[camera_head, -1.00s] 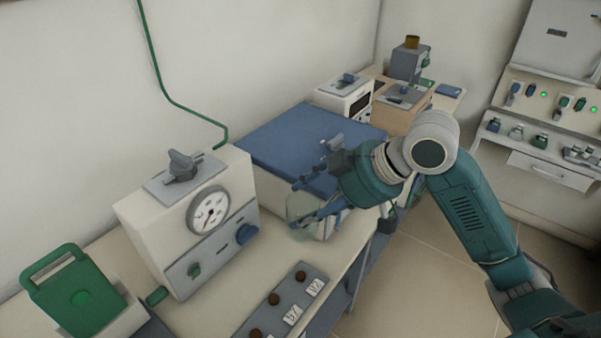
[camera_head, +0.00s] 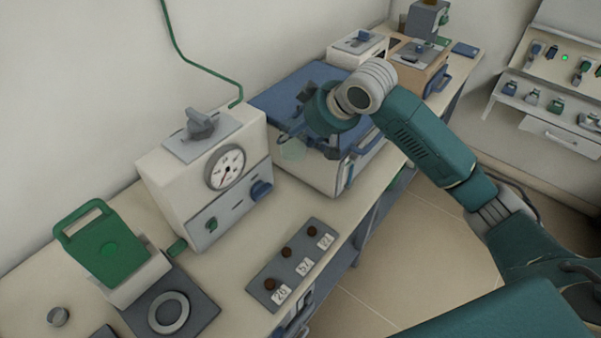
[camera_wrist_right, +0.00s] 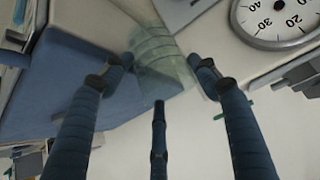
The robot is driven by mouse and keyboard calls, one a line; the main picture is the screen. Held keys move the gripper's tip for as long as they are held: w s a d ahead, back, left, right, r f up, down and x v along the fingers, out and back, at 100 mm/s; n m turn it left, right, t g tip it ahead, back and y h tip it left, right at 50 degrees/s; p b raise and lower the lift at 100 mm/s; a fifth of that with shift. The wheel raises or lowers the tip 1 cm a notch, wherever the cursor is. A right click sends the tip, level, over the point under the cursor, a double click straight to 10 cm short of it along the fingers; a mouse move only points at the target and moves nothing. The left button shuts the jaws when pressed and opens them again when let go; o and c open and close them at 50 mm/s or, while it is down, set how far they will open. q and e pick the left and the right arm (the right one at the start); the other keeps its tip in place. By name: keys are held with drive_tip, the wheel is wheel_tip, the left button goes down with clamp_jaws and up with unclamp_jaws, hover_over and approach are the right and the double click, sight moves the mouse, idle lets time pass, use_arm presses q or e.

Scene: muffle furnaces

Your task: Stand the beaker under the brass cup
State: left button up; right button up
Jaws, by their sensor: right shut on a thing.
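The beaker (camera_head: 292,148) is clear, faintly greenish glass. My right gripper (camera_head: 303,140) is shut on it and holds it over the front part of the blue-topped box, beside the white gauge unit. In the right wrist view the beaker (camera_wrist_right: 162,58) sits between the fingers of the gripper (camera_wrist_right: 160,80). The grey stand (camera_head: 425,20) that bears the brass cup is at the far end of the bench. The cup is cut off by the top edge in the head view. My left gripper is not in view.
The white gauge unit (camera_head: 205,165) stands left of the gripper. The blue-topped box (camera_head: 285,98) is below it. Farther back stand a white unit (camera_head: 357,47) and a wooden box (camera_head: 420,67). A sample strip (camera_head: 295,265) lies near the bench's front edge.

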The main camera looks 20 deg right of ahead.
drive_tip(key=shift+f+p, duration=1.1)
drive_tip(key=shift+f, duration=7.55)
drive_tip(key=o, duration=1)
